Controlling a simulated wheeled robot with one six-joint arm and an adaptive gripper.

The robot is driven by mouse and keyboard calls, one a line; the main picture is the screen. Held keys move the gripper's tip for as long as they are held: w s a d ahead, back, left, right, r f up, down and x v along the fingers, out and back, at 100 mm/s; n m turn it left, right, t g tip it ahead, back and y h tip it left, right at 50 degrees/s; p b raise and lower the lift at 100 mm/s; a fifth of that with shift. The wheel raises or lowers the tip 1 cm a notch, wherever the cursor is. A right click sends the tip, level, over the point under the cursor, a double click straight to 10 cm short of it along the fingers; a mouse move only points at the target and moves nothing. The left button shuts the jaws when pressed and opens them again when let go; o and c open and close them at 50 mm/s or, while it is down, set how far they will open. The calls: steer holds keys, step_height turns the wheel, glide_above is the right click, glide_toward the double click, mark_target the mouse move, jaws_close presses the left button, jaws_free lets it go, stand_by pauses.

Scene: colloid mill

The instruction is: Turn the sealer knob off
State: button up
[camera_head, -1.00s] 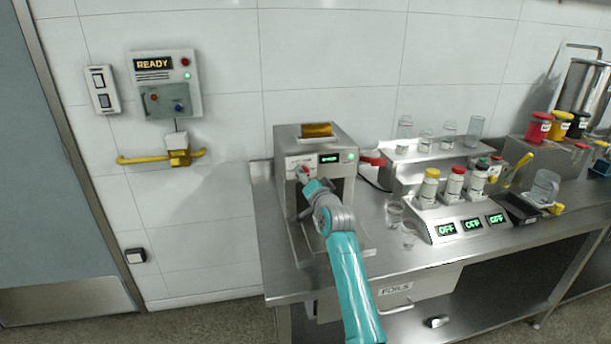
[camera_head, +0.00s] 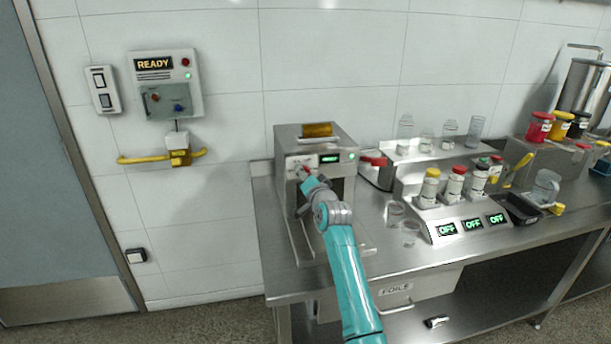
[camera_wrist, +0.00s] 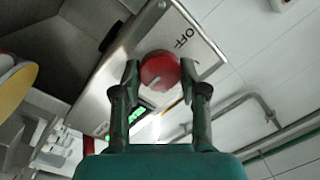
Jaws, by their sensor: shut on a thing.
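The sealer (camera_head: 318,142) is a steel box at the left end of the bench, with a green-lit display and a green lamp on its front. Its red knob (camera_wrist: 160,70) fills the middle of the wrist view, with a pale mark on its face. The word OFF (camera_wrist: 181,38) is printed on the panel beside the knob. My gripper (camera_wrist: 158,80) has a finger on each side of the knob and is shut on it. In the head view, my gripper (camera_head: 307,176) is at the panel's left side and partly hides the knob.
A READY panel (camera_head: 165,84) hangs on the left wall. Floor left of the bench is clear.

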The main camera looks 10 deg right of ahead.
steer(key=shift+a+f+n+h, duration=0.1)
steer(key=shift+n+h, duration=0.45)
steer(key=shift+n, duration=5.1)
steer(key=shift+a+f+n+h, duration=0.1)
steer(key=shift+n+h, duration=0.4)
steer(key=shift+n, duration=5.1)
steer(key=shift+a+f+n+h, duration=0.1)
steer(key=shift+n+h, duration=0.45)
steer(key=shift+n, duration=5.1)
steer(key=o, duration=1.1)
steer(key=shift+r, duration=0.1)
